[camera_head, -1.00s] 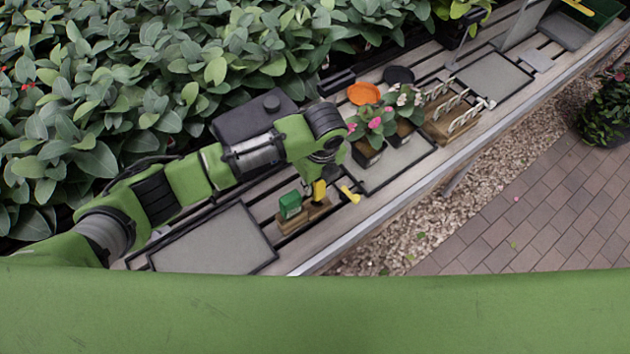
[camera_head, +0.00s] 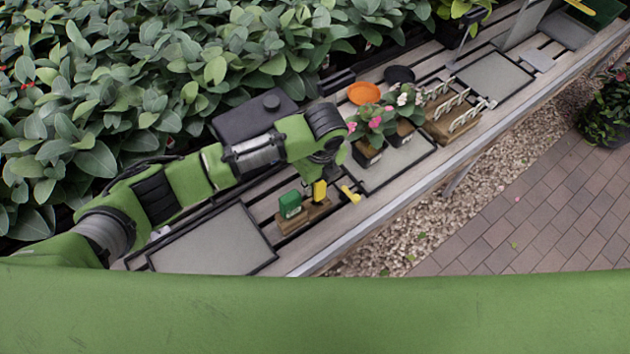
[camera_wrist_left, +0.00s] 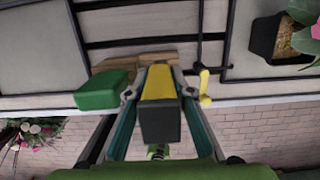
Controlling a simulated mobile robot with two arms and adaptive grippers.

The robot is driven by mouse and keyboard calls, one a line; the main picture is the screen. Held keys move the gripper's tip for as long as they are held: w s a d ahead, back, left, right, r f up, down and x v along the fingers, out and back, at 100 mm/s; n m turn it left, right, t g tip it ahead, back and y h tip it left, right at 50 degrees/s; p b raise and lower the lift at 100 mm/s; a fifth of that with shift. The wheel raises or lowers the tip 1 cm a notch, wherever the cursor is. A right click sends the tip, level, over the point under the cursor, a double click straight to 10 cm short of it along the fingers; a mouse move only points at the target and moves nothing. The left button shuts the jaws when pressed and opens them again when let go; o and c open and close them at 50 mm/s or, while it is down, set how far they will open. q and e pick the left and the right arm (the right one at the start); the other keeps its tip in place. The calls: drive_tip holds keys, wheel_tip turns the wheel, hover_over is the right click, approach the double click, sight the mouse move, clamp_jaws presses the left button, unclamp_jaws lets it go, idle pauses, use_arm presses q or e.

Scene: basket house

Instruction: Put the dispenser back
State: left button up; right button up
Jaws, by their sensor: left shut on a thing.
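My left gripper (camera_wrist_left: 155,100) is shut on a yellow dispenser (camera_wrist_left: 158,84) with a dark end. In the head view the yellow dispenser (camera_head: 319,190) is upright under my left wrist, at the right part of a wooden holder (camera_head: 318,211). I cannot tell whether it is fully seated there or just above it. A green dispenser (camera_head: 290,204) stands at the holder's left end. It also shows beside my gripper in the left wrist view (camera_wrist_left: 102,90). The fingers are mostly hidden by my wrist in the head view. My right gripper is not in view.
A small yellow handled thing (camera_head: 351,194) lies just right of the holder. Potted flowers (camera_head: 368,152), an orange dish (camera_head: 363,93) and a wooden rack (camera_head: 452,118) stand further right. A grey tray (camera_head: 212,245) at the left is empty. Dense plants line the back.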

use_arm(q)
drive_tip(key=shift+f, duration=0.1)
drive_tip(key=shift+f+b, duration=0.7)
drive_tip(key=shift+f, duration=0.55)
drive_tip(key=shift+f, duration=0.1)
drive_tip(key=shift+f+b, duration=0.6)
drive_tip(key=shift+f, duration=0.4)
drive_tip(key=o, duration=1)
